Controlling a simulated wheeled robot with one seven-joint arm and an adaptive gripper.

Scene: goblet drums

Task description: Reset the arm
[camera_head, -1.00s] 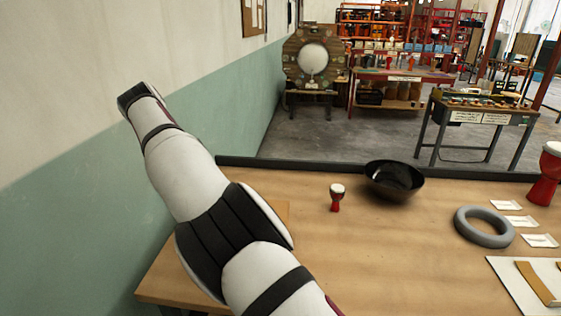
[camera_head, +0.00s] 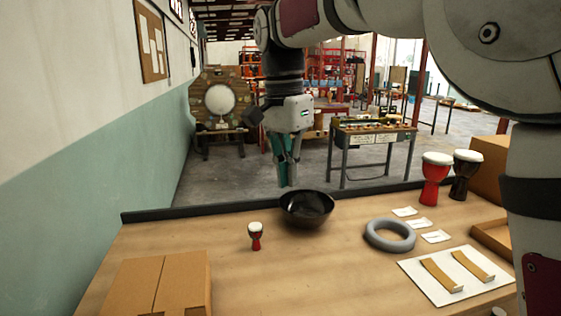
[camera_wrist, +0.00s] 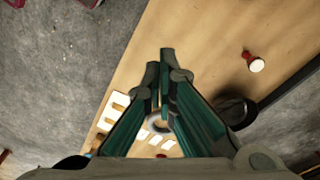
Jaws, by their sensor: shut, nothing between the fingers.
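My arm comes in from the right in the head view, bends over, and hangs its end down above the far edge of the table. My gripper (camera_head: 288,183) points downward there, with dark and green fingers. It is shut and empty; in the wrist view its fingertips (camera_wrist: 164,58) are together. In the head view it appears just above and left of the black bowl (camera_head: 307,208), apart from it. The small red goblet drum with a white head (camera_head: 255,237) stands upright to the left of the bowl.
A grey ring (camera_head: 390,235), white cards (camera_head: 421,225) and a white board with strips (camera_head: 455,274) lie to the right. Red (camera_head: 434,182) and dark (camera_head: 464,178) drums stand at the back right. A cardboard box (camera_head: 157,285) is front left. The front middle table is clear.

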